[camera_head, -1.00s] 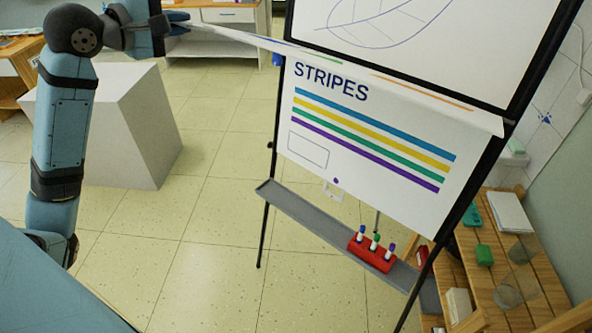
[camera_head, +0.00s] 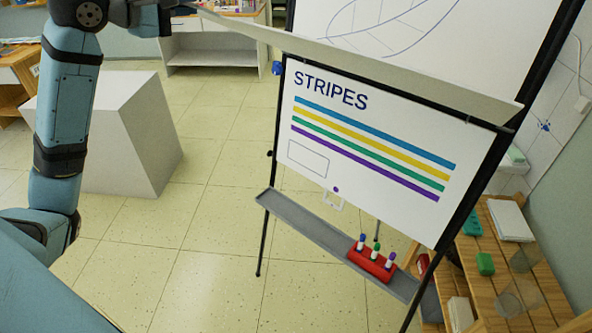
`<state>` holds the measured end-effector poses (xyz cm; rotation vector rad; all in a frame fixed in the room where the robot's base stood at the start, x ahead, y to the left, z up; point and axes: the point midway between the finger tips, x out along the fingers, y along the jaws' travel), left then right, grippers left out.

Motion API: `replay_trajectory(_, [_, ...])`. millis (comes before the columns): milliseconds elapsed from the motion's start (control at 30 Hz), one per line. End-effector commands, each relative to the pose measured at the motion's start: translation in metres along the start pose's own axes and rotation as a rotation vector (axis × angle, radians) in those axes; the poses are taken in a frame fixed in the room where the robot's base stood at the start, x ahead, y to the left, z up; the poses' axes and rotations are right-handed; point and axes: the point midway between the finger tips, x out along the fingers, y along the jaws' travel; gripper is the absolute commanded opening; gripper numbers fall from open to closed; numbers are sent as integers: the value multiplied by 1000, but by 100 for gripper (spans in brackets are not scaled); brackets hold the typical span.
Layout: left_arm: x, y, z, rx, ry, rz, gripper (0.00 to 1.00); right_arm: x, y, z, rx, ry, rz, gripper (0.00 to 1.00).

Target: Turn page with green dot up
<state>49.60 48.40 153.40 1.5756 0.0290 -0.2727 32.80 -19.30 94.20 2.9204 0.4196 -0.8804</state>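A flip-chart page (camera_head: 400,76) is lifted. It shows nearly edge-on as a thin pale strip running from upper left to the right side of the easel. My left gripper (camera_head: 180,10) is at its left end, at the top edge of the view, and appears shut on that corner; the fingertips are partly cut off. Below is a page titled STRIPES (camera_head: 330,150) with blue, yellow, green and purple bands. A purple dot (camera_head: 336,189) is at its bottom edge. No green dot shows. My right gripper is not in view.
Above is a white sheet with a leaf drawing (camera_head: 380,25). The easel tray (camera_head: 310,225) holds a red rack (camera_head: 372,262) with three markers. A wooden table (camera_head: 500,275) stands at right, a white block (camera_head: 120,130) at left. The floor between is clear.

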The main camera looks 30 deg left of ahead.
Motion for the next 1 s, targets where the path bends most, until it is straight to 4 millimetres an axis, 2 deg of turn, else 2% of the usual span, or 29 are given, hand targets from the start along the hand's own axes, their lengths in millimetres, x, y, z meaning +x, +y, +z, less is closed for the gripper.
replay_trajectory(733, [27,64,0,1,1,3,0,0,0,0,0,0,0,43])
replay_trajectory(1000, [33,76,0,1,0,0,0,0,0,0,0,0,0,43])
